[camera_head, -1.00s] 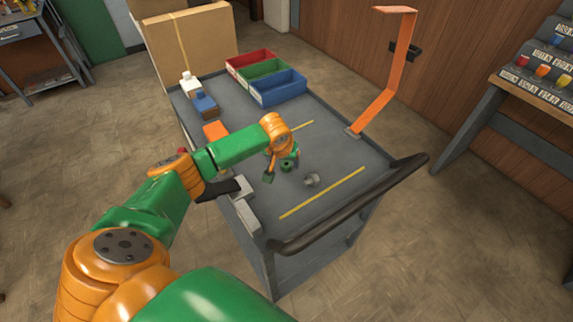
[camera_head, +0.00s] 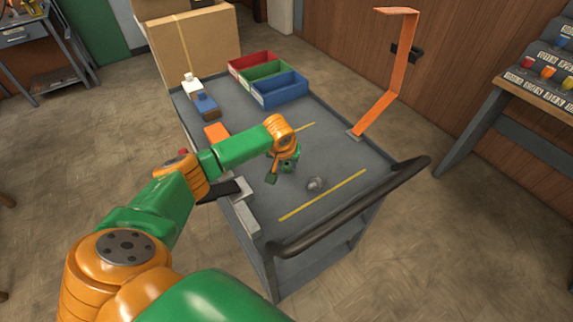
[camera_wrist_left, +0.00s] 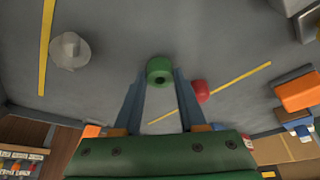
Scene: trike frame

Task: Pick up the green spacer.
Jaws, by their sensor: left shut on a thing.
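The green spacer (camera_wrist_left: 159,70) is a short green cylinder with a dark hole in its end. In the left wrist view it sits between the fingertips of my left gripper (camera_wrist_left: 160,80), which is shut on it. In the head view my left gripper (camera_head: 285,165) points down over the grey cart top (camera_head: 350,150), and the spacer (camera_head: 288,168) shows small and partly covered at its tip. I cannot tell whether the spacer still touches the cart top. My right gripper is not in view.
A grey metal part (camera_head: 315,184) lies near a yellow line. A red cylinder (camera_wrist_left: 201,90) shows beside the left finger area in the wrist view. Red, green and blue bins (camera_head: 278,88) stand at the back. A tall orange bracket (camera_head: 382,100) rises at the right edge.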

